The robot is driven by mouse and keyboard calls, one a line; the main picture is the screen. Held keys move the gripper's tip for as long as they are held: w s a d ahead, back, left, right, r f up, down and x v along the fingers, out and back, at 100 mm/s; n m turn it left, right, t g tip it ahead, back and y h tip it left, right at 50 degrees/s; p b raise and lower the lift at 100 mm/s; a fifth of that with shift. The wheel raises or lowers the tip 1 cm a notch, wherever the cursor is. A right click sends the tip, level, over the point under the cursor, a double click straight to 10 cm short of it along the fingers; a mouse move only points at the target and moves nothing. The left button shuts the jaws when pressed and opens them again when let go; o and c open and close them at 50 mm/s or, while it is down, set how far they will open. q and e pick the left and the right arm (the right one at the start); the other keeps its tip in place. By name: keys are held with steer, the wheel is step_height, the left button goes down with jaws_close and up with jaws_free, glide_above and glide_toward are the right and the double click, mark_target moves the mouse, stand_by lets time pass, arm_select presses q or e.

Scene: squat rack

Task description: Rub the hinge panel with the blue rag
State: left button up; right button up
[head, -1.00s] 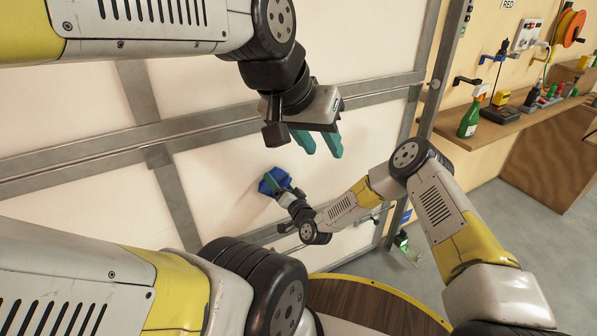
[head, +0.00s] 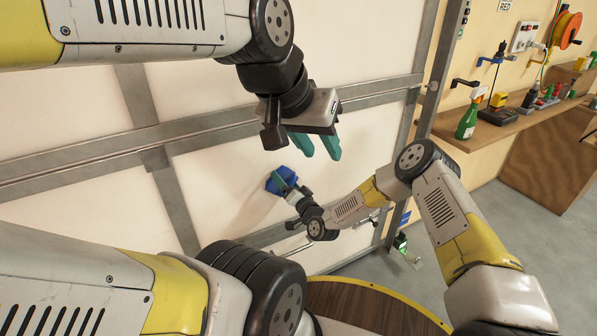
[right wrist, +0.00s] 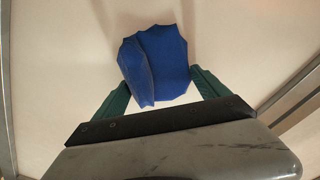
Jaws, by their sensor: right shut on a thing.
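The blue rag (head: 282,181) is a crumpled dark-blue cloth against the cream panel (head: 225,195) in the head view. I take this panel, divided by grey metal bars, for the hinge panel. My right gripper (head: 286,184) is shut on the rag. In the right wrist view the rag (right wrist: 155,65) sticks out between the teal fingers of my right gripper (right wrist: 161,90), close to the cream surface. I cannot tell whether cloth and panel touch. My left gripper (head: 321,151) is open and empty, its teal fingers apart, above the rag in the picture.
A grey metal bar (head: 200,130) crosses the panel behind my left gripper. At the right, a wooden shelf (head: 500,125) holds a green spray bottle (head: 467,118) and several small tools. An orange reel (head: 567,30) hangs above it. Grey floor (head: 530,240) lies open at the right.

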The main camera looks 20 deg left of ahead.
steer(key=shift+w+d, duration=0.1)
steer(key=shift+w, duration=0.15)
steer(key=shift+s+a+r, duration=0.1)
steer(key=shift+s+a, duration=1)
steer(key=shift+a, duration=0.05)
steer(key=shift+s+a+r, duration=0.1)
steer(key=shift+s+a, duration=0.3)
steer(key=shift+a, duration=0.05)
steer(key=shift+c, duration=0.5)
steer(key=shift+s, duration=0.1)
steer(key=v, duration=0.6)
steer(key=shift+d, duration=0.15)
steer(key=shift+v, duration=1.4)
